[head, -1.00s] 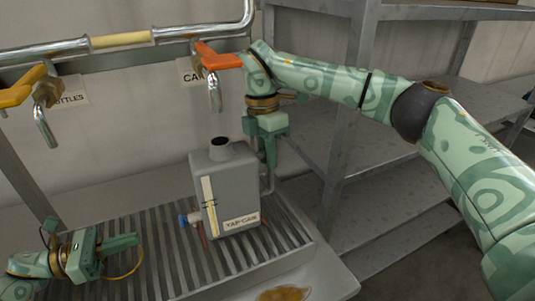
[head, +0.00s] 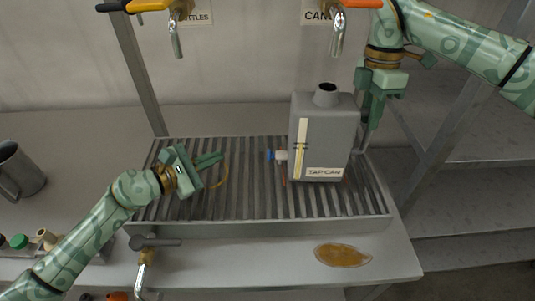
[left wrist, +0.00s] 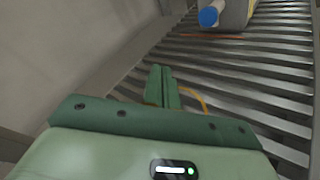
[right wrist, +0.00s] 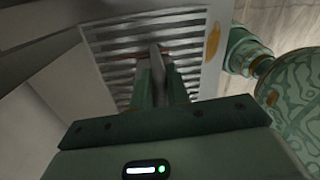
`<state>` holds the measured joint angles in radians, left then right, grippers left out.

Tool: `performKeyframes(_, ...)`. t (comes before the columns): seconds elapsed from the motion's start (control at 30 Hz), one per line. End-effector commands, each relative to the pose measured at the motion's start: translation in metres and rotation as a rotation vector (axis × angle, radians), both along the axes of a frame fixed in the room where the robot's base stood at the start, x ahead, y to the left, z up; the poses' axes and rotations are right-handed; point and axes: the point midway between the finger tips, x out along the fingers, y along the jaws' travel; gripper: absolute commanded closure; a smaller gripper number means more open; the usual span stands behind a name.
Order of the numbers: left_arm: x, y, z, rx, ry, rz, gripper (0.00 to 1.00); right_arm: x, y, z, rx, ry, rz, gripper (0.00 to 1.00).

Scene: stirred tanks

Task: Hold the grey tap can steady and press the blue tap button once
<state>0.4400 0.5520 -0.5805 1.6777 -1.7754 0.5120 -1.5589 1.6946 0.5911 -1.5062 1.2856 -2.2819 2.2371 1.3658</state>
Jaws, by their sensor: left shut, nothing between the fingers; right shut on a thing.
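The grey tap can (head: 322,140) stands upright on the slatted drain grate, with a label reading TAP-CAN and an open neck on top. Its blue tap button (head: 270,155) sticks out to the left on a pale tap; it also shows at the top of the left wrist view (left wrist: 208,17). My left gripper (head: 220,157) is shut and empty, left of the button with a gap between. My right gripper (head: 372,122) points down at the can's right side, shut on its handle, a grey bar between the fingers in the right wrist view (right wrist: 157,65).
Taps hang from the wall pipe above, one (head: 338,40) above the can. A amber puddle (head: 342,255) lies on the bench front. A metal jug (head: 18,170) stands far left. A grey-handled tap (head: 150,243) is at the front edge. Shelves stand at the right.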

Motion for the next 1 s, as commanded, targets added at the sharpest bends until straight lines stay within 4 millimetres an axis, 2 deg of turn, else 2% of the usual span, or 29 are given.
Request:
performKeyframes(0.13, -0.006, 0.001, 0.009, 0.016, -0.085, 0.037, 1.00, -0.002, -0.001, -0.005, -0.003, 0.012, -0.002, 1.00)
performKeyframes(0.57, -0.006, -0.004, 0.010, 0.017, -0.091, 0.037, 1.00, -0.002, -0.001, -0.005, -0.003, 0.012, -0.002, 1.00)
performKeyframes(0.67, -0.007, -0.013, 0.010, 0.016, -0.092, 0.036, 1.00, -0.002, -0.001, -0.004, -0.003, 0.012, -0.002, 1.00)
performKeyframes(1.0, -0.009, -0.060, 0.010, 0.014, -0.090, 0.037, 1.00, -0.002, -0.001, -0.004, -0.003, 0.011, -0.002, 1.00)
